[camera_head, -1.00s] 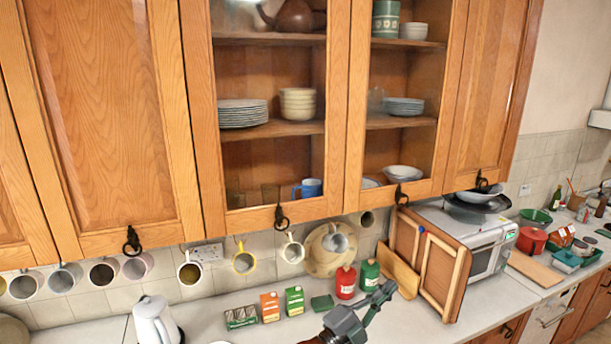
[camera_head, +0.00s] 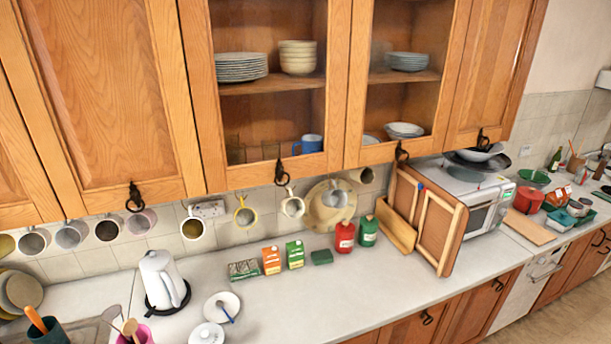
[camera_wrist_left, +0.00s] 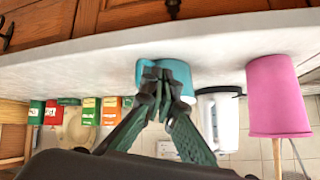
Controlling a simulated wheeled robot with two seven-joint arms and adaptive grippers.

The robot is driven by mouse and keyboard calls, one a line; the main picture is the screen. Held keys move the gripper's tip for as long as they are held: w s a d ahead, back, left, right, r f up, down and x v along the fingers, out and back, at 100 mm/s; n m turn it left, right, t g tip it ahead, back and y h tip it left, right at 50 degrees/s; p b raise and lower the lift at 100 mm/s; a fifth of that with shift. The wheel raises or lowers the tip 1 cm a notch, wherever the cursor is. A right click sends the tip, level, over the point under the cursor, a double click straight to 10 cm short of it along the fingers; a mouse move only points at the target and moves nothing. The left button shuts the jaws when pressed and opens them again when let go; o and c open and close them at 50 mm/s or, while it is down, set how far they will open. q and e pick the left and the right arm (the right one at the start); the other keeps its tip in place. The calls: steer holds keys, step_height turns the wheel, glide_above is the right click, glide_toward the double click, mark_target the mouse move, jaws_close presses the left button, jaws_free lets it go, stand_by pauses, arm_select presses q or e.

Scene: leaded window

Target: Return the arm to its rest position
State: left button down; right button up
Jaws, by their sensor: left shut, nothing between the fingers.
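My left gripper (camera_wrist_left: 158,85) shows in the left wrist view with its dark green fingers together and nothing between them. This view is turned upside down. A teal cup (camera_wrist_left: 180,72) appears behind the fingertips; I cannot tell the gap between them. A pink cup (camera_wrist_left: 275,95) stands to the right in that view. Neither gripper nor arm shows in the head view.
The worktop (camera_head: 285,305) is clear along its front middle. A kettle (camera_head: 162,280), a small plate (camera_head: 222,306) and a pink cup (camera_head: 135,334) stand at left. Mugs hang under the cabinets (camera_head: 95,95). A microwave (camera_head: 480,200) stands at right.

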arm_select(q)
steer(key=s+a+f+g, duration=0.2)
steer(key=s, duration=0.5)
steer(key=s+a+f+n+g, duration=0.1)
steer(key=s+a+f+g, duration=0.1)
steer(key=s, duration=0.6)
steer(key=s+a+f+g, duration=0.2)
steer(key=s+f, duration=0.1)
steer(key=s, duration=0.4)
step_height(320, 180, down, 32)
steer(key=s+d+g+h+b, duration=0.1)
steer(key=s+d+b, duration=0.1)
steer(key=b, duration=0.2)
steer(key=s+f+g+b, duration=0.1)
steer(key=s+f+b, duration=0.3)
steer(key=s+f, duration=1.6)
step_height(320, 180, down, 4)
steer(key=shift+a+r+m+g, duration=0.1)
steer(key=shift+a+m+g, duration=0.1)
steer(key=shift+m+g, duration=0.15)
